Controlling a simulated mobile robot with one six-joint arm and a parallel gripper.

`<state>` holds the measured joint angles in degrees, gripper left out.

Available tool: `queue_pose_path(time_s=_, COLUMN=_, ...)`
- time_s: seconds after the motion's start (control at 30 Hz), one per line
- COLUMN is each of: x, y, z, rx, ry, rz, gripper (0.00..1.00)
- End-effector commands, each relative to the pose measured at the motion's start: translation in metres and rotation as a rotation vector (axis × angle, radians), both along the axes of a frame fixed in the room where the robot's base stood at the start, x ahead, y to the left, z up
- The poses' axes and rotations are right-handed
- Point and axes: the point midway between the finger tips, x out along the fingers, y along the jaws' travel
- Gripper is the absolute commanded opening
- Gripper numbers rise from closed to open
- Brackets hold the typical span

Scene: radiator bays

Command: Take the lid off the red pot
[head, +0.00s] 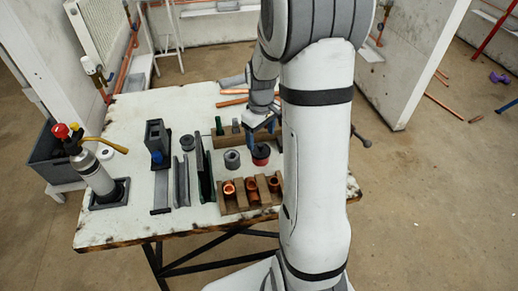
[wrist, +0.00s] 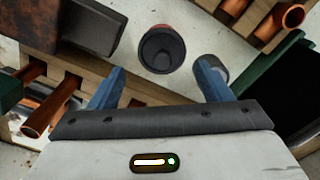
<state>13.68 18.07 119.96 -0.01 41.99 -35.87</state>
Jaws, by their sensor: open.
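The red pot (head: 261,159) stands on the table right of centre, partly beside my arm. Its dark round lid (head: 261,150) sits on top. In the wrist view the lid (wrist: 162,48) covers most of the pot, leaving a thin red edge (wrist: 164,27) at the top. My gripper (head: 261,127) is open, with blue fingers, and is just behind and above the pot in the head view. In the wrist view my gripper (wrist: 160,82) has nothing between its fingers. The lid lies beyond the fingertips, roughly centred between them; no contact shows.
A grey cylinder (head: 232,159) stands close left of the pot. A wooden rack (head: 236,203) with copper fittings is in front, and another wooden block (head: 232,141) is behind. Dark green rails (head: 205,175) lie left. The bare table (head: 130,130) shows free room at left.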

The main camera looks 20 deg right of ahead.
Motion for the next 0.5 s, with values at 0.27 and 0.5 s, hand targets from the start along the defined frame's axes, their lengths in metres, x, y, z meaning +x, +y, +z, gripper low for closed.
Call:
queue_pose_path(time_s=0.27, x=-0.003, y=0.002, z=-0.039, rx=0.000, ry=0.002, rz=0.000, gripper=0.72)
queue_pose_path(time_s=0.5, x=-0.003, y=0.002, z=-0.045, rx=-0.001, ry=-0.001, rz=0.000, gripper=0.72)
